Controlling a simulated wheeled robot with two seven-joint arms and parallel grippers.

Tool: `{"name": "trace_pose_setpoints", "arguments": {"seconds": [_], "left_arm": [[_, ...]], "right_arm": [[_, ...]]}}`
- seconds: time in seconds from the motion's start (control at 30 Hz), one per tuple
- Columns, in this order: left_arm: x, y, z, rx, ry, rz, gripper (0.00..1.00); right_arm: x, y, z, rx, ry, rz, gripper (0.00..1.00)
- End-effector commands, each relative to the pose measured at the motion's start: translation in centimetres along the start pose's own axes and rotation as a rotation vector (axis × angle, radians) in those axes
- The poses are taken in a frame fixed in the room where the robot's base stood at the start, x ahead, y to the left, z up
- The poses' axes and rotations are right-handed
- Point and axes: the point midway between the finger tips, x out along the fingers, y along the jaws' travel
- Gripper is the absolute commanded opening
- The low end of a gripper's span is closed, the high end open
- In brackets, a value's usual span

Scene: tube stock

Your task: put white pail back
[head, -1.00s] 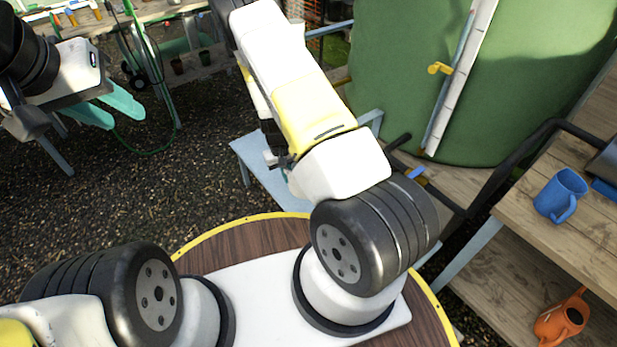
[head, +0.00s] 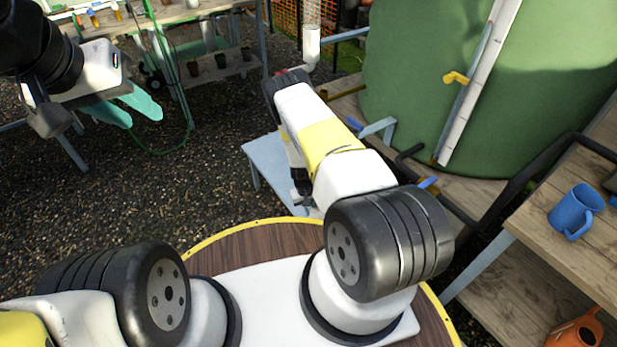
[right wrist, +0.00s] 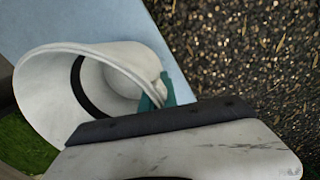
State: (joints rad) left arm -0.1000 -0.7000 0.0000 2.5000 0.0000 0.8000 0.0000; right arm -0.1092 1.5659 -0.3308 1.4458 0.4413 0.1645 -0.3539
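The white pail (right wrist: 62,95) shows in the right wrist view, with its open mouth facing the camera and a dark band inside. My right gripper (right wrist: 157,95) has its teal fingertips at the pail's rim and looks shut on it. The pail is over a pale blue stool top (right wrist: 110,20); I cannot tell whether it touches. In the head view my right arm hides most of this gripper and the pail. My left gripper (head: 128,106) is open and empty at the upper left, its teal fingers apart.
The pale blue stool (head: 262,158) stands on gravel beyond my base. A large green tank (head: 420,80) stands behind it. Wooden shelves at right hold a blue mug (head: 572,215) and an orange can (head: 575,335). A potting bench (head: 215,70) is at the back left.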

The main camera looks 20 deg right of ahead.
Motion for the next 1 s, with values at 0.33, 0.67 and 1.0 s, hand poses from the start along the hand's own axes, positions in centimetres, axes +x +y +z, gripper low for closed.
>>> {"name": "trace_pose_setpoints", "arguments": {"seconds": [0.33, 0.67, 1.0], "left_arm": [[0.0, 0.0, 0.0, 0.0, 0.0, 0.0, 0.36], [0.0, 0.0, 0.0, 0.0, 0.0, 0.0, 0.36], [0.0, 0.0, 0.0, 0.0, 0.0, 0.0, 0.36]], "right_arm": [[1.0, 4.1, -3.8, 0.0, 0.0, 0.0, 0.0], [4.4, 4.4, -4.4, -0.002, -0.001, 0.001, 0.0], [4.7, 4.3, -4.4, -0.001, -0.001, 0.0, 0.0]]}}
